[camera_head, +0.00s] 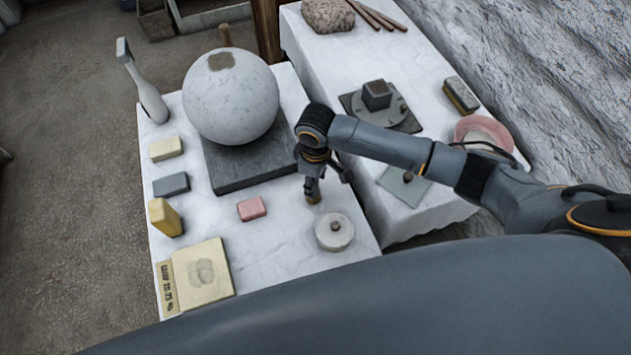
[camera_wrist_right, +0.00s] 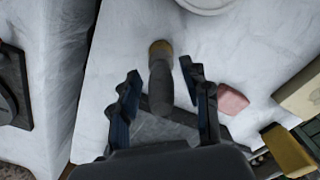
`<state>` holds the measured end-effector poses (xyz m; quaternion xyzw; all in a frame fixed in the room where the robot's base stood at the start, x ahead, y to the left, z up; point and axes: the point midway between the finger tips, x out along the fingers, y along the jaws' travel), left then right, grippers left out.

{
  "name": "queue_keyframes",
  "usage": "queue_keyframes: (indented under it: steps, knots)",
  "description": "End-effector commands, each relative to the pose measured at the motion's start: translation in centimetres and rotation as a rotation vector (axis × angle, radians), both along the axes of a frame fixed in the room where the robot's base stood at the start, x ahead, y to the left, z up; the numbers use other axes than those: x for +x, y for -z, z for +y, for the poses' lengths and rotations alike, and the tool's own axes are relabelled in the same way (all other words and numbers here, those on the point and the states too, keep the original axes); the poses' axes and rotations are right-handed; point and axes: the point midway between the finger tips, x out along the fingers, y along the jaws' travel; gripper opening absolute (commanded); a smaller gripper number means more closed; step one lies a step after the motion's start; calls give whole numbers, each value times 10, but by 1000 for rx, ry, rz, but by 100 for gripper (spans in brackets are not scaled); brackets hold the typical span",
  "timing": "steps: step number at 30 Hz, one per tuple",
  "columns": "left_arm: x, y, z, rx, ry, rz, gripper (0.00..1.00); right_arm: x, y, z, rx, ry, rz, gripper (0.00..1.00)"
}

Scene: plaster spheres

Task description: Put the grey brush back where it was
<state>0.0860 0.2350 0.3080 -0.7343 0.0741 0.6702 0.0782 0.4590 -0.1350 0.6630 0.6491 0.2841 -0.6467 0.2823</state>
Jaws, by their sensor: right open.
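A short grey brush with a tan end (camera_wrist_right: 161,80) is between the two fingers of my right gripper (camera_wrist_right: 158,76) in the right wrist view. The fingers are spread, with a gap on both sides of it. The rest of the brush is hidden there. I cannot tell whether it stands or lies. My left gripper is not in view.
A white round disc (camera_head: 334,232) is close in front of the gripper. A pink block (camera_head: 251,208) is to its left. A large plaster sphere (camera_head: 231,98) rests on a dark slab (camera_head: 236,178) behind. A second white table (camera_head: 430,208) stands to the right.

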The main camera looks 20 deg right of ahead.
Motion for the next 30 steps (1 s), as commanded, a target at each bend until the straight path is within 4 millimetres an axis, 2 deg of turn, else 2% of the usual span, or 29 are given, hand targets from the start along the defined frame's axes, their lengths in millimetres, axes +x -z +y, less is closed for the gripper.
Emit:
queue_keyframes:
  steps: [6, 13, 19, 30]
  knots:
    - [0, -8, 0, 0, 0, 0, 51, 1, -50, 0, 1, 0, -5, 47]
    - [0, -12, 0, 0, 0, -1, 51, 1, -91, 0, 2, 0, -3, 47]
    - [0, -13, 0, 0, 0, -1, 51, 0, -106, -1, 0, 1, 0, 47]
    - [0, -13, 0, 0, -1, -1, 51, 0, -106, -1, 0, 1, 0, 47]
